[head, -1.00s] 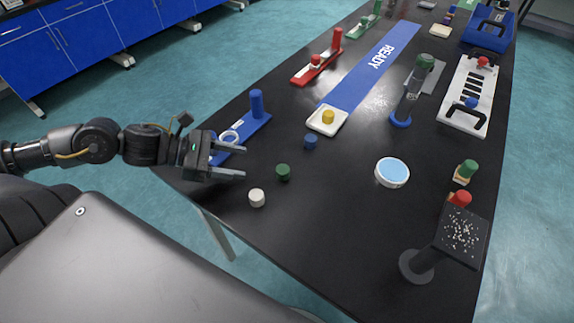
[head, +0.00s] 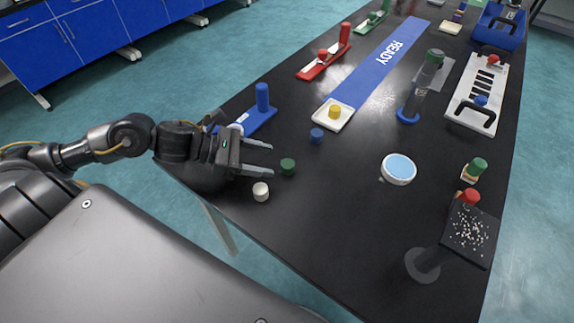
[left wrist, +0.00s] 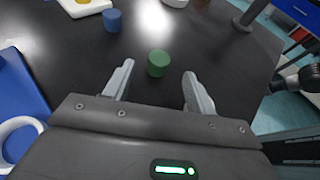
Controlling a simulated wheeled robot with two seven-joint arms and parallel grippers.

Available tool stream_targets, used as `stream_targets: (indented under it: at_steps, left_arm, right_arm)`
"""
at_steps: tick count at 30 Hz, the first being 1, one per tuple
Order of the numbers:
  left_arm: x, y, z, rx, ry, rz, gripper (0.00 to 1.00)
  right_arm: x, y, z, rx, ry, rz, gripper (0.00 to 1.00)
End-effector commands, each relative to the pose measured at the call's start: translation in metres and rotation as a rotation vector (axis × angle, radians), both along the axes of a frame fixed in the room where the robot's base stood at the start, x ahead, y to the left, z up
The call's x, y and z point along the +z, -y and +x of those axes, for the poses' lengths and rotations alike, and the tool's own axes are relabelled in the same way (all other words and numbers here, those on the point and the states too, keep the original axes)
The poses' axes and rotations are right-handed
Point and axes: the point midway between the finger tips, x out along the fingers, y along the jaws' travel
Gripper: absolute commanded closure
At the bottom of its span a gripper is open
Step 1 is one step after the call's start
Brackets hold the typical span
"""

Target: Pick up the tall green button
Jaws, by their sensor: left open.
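A dark green button (head: 288,167), a short cylinder, stands on the black table near its left edge. In the left wrist view the green button (left wrist: 158,63) stands just beyond the fingertips, between their lines. My left gripper (head: 272,160) is open and empty, its fingers pointing at the green button from the left. It also shows in the left wrist view (left wrist: 158,84). A taller green-topped piece (head: 477,167) stands on a small base at the right side of the table. My right gripper is not seen.
A white button (head: 261,191) stands close below my left fingers. A blue button (head: 316,135), a white tray with a yellow button (head: 347,111) and a blue stand (head: 262,119) lie beyond. A round white dish (head: 398,169) is to the right. Bare table lies between.

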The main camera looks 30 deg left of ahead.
Motion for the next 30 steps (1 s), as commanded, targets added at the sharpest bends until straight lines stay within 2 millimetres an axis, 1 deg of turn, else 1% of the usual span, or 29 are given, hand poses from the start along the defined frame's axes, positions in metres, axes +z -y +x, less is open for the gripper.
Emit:
stream_targets:
  at_steps: [3,6,9,15,23,30]
  left_arm:
    - [0.000,0.004,0.003,0.002,0.000,-0.003,0.44]
    - [-0.003,0.013,0.009,0.000,0.003,-0.005,0.44]
    - [-0.008,0.024,0.016,0.000,0.001,-0.006,0.44]
    - [-0.019,0.038,0.025,0.001,0.000,-0.001,0.44]
    - [-0.022,0.040,0.026,0.000,-0.001,0.001,0.44]
    - [-0.021,0.039,0.026,0.000,0.000,0.000,0.76]
  right_arm:
    - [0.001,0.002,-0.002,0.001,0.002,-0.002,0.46]
    - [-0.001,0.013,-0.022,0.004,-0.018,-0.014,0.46]
    - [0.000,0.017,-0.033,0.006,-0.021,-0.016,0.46]
    - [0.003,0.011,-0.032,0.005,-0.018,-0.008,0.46]
    - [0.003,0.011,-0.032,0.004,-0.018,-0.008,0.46]
    - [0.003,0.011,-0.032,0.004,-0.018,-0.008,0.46]
